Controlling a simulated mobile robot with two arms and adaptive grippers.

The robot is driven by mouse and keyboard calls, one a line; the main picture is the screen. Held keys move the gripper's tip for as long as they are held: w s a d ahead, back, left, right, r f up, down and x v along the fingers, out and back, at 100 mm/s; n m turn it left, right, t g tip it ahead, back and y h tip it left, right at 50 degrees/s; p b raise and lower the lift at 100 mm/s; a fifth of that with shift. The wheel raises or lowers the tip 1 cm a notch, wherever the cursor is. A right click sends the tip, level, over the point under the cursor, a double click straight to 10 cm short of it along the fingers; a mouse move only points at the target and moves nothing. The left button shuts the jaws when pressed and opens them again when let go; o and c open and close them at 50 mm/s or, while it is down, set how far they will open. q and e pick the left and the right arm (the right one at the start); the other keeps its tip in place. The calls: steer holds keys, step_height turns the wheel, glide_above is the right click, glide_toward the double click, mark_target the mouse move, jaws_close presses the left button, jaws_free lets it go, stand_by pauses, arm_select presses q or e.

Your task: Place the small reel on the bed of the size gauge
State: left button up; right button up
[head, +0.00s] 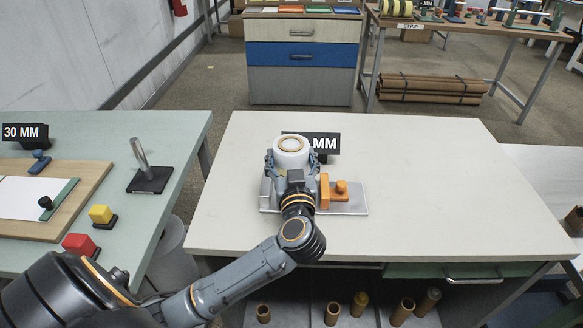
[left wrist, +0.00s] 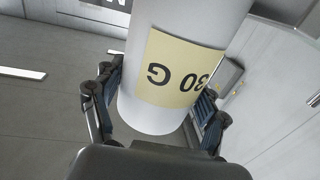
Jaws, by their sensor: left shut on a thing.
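The small reel (head: 291,146) is a white roll with a tan core ring on its top end. It stands upright in the head view, between the fingers of my left gripper (head: 291,160). In the left wrist view the reel (left wrist: 150,115) carries a cream label reading "30 G", upside down, and both fingers of the gripper (left wrist: 155,110) press its sides. The size gauge (head: 345,208) is a grey metal plate with an orange block and knob at its right. The reel is over the gauge's left part; whether it touches the bed is hidden by my gripper. My right gripper is not visible.
A black sign ending in "MM" (head: 322,143) stands behind the gauge on the white table (head: 440,170). The table's right side is clear.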

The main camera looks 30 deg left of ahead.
arm_select(q)
steer(key=shift+d+f, duration=0.1)
steer(key=shift+f, duration=1.1)
steer(key=o, duration=1.4)
steer(key=shift+f, duration=0.15)
steer(key=v, duration=1.2)
